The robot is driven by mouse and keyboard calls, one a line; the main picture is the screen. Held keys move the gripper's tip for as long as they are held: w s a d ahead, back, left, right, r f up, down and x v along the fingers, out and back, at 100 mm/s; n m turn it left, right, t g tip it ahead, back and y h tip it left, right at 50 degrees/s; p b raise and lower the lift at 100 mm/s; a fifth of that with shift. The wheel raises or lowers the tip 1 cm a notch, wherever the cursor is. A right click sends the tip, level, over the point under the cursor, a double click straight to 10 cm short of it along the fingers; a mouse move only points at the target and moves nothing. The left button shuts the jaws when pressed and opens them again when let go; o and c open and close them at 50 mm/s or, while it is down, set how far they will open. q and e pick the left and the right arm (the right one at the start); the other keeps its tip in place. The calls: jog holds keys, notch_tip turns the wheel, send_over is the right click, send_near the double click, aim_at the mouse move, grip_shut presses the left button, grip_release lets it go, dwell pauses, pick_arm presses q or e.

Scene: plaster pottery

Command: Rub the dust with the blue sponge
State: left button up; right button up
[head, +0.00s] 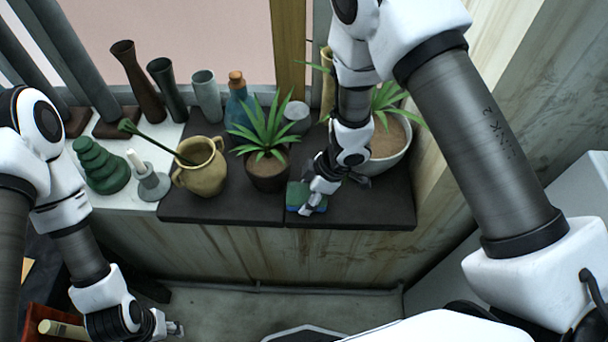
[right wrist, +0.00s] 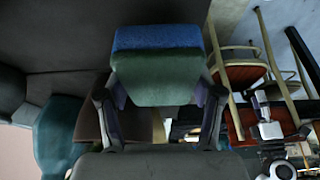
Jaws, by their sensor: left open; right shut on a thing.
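The blue sponge (head: 307,197) has a blue layer and a green layer. It is at the front part of the dark slab (head: 225,211) on the ledge, and my right gripper (head: 318,190) is shut on it from above. In the right wrist view the sponge (right wrist: 157,62) sits between the two fingers, its blue layer facing the dark surface. I cannot tell whether it touches the slab. I cannot make out dust on the slab; the gripper and arm hide part of it. My left gripper (head: 172,326) is open and empty, low at the left, away from the ledge.
A small potted plant (head: 268,175) stands just left of the sponge, and a white planter (head: 392,150) is behind my right gripper. A yellow two-handled jug (head: 203,168), a green stacked pot (head: 101,167) and several vases stand further left. The slab's front edge is clear.

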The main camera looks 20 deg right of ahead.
jog(key=shift+a+p+v, duration=0.25)
jog(key=shift+p+v, duration=0.45)
jog(key=shift+v, duration=0.4)
notch_tip(320, 180, up, 2)
jog(key=shift+w+a+r+p, duration=0.2)
jog(key=shift+p, duration=0.9)
jog(key=shift+s+d+r+p, duration=0.1)
jog(key=shift+d+r+p, duration=0.05)
jog(key=shift+r+p, duration=0.35)
jog(key=shift+f, duration=0.1)
